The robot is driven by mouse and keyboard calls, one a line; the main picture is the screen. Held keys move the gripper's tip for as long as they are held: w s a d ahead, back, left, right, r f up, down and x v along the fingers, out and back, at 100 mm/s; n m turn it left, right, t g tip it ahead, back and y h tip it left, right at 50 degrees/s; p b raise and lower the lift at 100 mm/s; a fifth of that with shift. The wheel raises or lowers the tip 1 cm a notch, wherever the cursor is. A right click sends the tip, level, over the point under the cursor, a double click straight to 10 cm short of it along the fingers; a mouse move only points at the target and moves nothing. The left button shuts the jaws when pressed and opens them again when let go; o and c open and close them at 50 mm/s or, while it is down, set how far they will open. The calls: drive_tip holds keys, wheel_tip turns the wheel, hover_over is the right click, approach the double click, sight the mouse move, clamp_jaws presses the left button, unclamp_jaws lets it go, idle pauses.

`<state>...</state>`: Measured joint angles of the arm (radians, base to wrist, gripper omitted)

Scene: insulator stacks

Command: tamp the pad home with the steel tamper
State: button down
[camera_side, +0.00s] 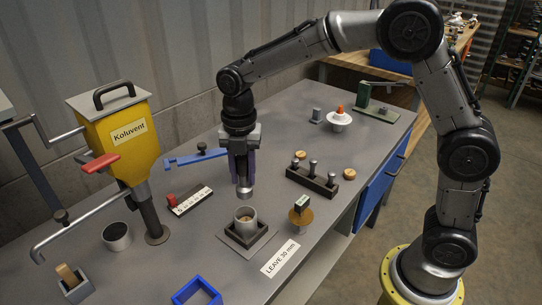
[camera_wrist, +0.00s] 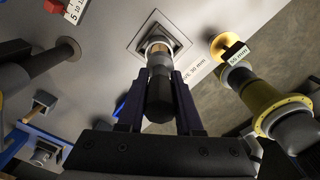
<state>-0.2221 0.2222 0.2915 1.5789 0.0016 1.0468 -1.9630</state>
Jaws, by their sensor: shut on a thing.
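My gripper (camera_side: 241,178) is shut on the steel tamper (camera_side: 244,193), which hangs upright with its head down. In the wrist view the tamper's dark handle (camera_wrist: 160,88) sits between the two fingers. A grey cylindrical cup (camera_side: 246,223) stands on a square grey base (camera_side: 235,245) below the tamper. The tamper's head appears just above the cup's rim, with a small gap. Something tan, possibly the pad, shows inside the cup; how deep it sits I cannot tell. The square base (camera_wrist: 181,47) also shows in the wrist view, partly hidden by the tamper.
A "LEAVE 30 mm" label (camera_side: 280,259) lies in front of the base. A rack with several pegs (camera_side: 312,180) is behind. The yellow Koluvent dispenser (camera_side: 124,140) and a dark-filled cup (camera_side: 117,237) are left. A blue frame (camera_side: 197,294) is in front.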

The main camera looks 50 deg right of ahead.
sight(243, 187)
drive_tip(key=shift+s+a+f, duration=0.15)
drive_tip(key=shift+a+f, duration=0.15)
drive_tip(key=shift+a, duration=0.05)
drive_tip(key=shift+f, duration=3)
drive_tip(key=shift+f, duration=1.5)
drive_tip(key=shift+r, duration=4.65)
drive_tip(key=shift+d, duration=0.1)
